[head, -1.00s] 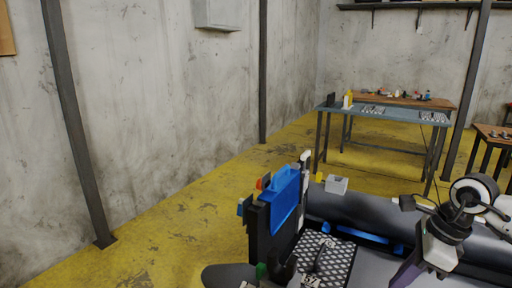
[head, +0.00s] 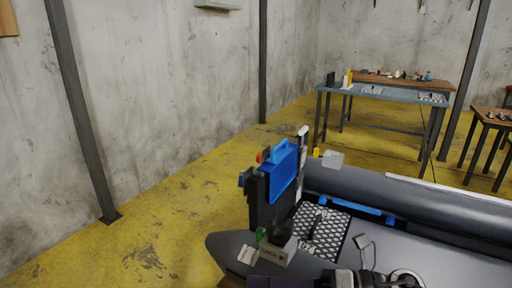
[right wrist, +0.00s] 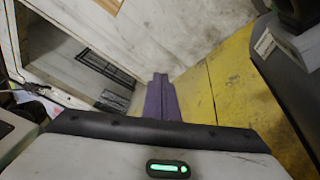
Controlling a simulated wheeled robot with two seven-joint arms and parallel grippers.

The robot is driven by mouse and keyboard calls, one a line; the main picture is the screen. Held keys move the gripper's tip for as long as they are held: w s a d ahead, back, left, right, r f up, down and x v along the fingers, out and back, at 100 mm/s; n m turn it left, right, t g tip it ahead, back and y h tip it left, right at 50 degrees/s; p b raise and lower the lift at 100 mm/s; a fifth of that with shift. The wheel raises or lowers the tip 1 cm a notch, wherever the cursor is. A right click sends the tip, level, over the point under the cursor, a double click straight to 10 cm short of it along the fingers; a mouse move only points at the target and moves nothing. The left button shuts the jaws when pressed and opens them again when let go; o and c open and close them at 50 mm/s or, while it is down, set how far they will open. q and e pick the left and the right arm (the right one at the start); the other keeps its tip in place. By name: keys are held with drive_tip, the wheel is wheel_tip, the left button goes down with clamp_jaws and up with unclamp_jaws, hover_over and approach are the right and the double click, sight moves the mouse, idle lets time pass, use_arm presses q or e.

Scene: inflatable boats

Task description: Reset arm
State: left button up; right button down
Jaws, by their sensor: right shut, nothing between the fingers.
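My right gripper (head: 268,282) shows at the bottom edge of the head view, its purple fingers pointing left. The arm behind it runs off toward the bottom right. In the right wrist view the purple fingers (right wrist: 160,98) lie together, shut, with nothing between them. The gripper is in front of the grey inflatable boat (head: 440,205); I cannot tell its exact gap to the boat. My left gripper is in neither view.
A black panel with a blue part (head: 283,172) stands upright at the boat's end. A patterned plate (head: 322,228) lies inside the boat. A blue-grey table (head: 395,95) with small items stands behind. Yellow floor (head: 165,215) is free on the left, up to the grey wall (head: 170,80).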

drive_tip(key=d+f+m+t+h, duration=0.5)
drive_tip(key=f+m+t, duration=0.1)
drive_tip(key=m, duration=0.8)
drive_tip(key=d+f+m+t+h, duration=0.45)
drive_tip(key=f+m+t, duration=0.2)
drive_tip(key=m, duration=0.75)
drive_tip(key=s+d+f+m+g+h, duration=0.2)
drive_tip(key=s+f+m, duration=0.3)
drive_tip(key=s+f, duration=0.3)
drive_tip(key=s+d+f+m+g+h, duration=0.2)
drive_tip(key=s+f+m+g, duration=0.3)
drive_tip(key=s+f, duration=0.2)
drive_tip(key=shift+s+d+f+h, duration=0.25)
drive_tip(key=shift+s+f+h, duration=0.1)
drive_tip(key=shift+f, duration=0.4)
